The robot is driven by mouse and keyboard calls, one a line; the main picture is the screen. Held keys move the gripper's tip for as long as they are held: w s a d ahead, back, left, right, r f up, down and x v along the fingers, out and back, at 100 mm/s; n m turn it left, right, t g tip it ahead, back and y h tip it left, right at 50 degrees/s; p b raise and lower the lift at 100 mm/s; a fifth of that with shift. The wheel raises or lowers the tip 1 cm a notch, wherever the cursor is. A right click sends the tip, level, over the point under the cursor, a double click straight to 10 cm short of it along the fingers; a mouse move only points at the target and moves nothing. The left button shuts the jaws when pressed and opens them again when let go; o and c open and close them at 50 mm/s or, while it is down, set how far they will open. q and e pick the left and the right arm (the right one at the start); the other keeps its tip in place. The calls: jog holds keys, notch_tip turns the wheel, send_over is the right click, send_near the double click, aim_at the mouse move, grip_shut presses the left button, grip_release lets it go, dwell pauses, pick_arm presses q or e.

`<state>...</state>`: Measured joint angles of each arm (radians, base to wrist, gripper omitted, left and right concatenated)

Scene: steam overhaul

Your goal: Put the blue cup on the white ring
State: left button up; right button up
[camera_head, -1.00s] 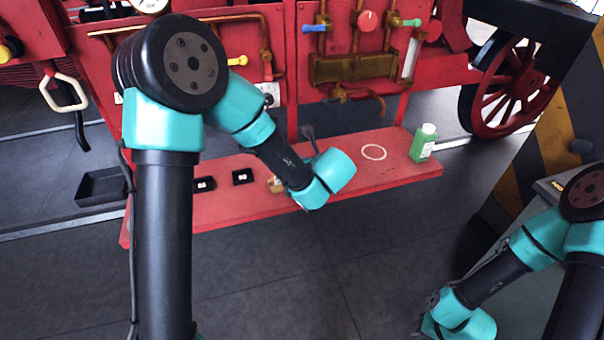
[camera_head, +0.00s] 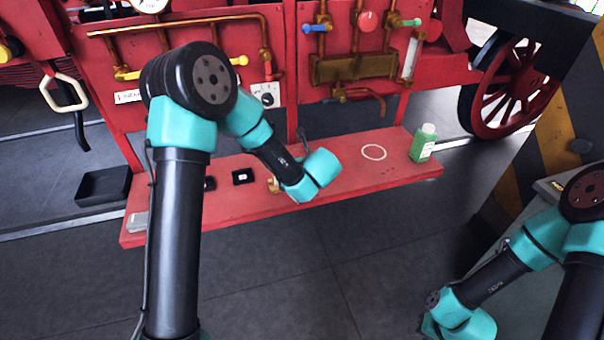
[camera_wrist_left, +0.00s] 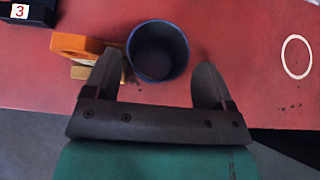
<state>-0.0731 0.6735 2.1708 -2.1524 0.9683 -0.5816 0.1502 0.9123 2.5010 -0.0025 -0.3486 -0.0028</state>
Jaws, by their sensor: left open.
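The blue cup (camera_wrist_left: 158,50) stands upright in the left wrist view, seen from above, dark inside with a blue rim. My left gripper (camera_wrist_left: 160,80) is open, with one finger on each side of the cup's near part; I cannot tell whether either finger touches it. The white ring (camera_wrist_left: 296,57) lies flat and empty on the red bench to the right; it also shows in the head view (camera_head: 373,152). In the head view the cup is hidden behind my left arm. My right arm (camera_head: 480,285) is at the lower right; its gripper is not visible.
An orange block (camera_wrist_left: 78,47) sits close by the left finger. A green bottle (camera_head: 423,143) stands right of the ring on the red bench (camera_head: 240,205). A black tray (camera_head: 103,186) is at the left. Pipes and valves rise behind the bench.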

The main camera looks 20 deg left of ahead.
pick_arm(q)
jog(key=x, duration=0.4)
jog(key=shift+w+a+f, duration=0.1)
jog(key=shift+f, duration=0.05)
jog(key=c, duration=0.7)
jog(key=shift+o, duration=0.2)
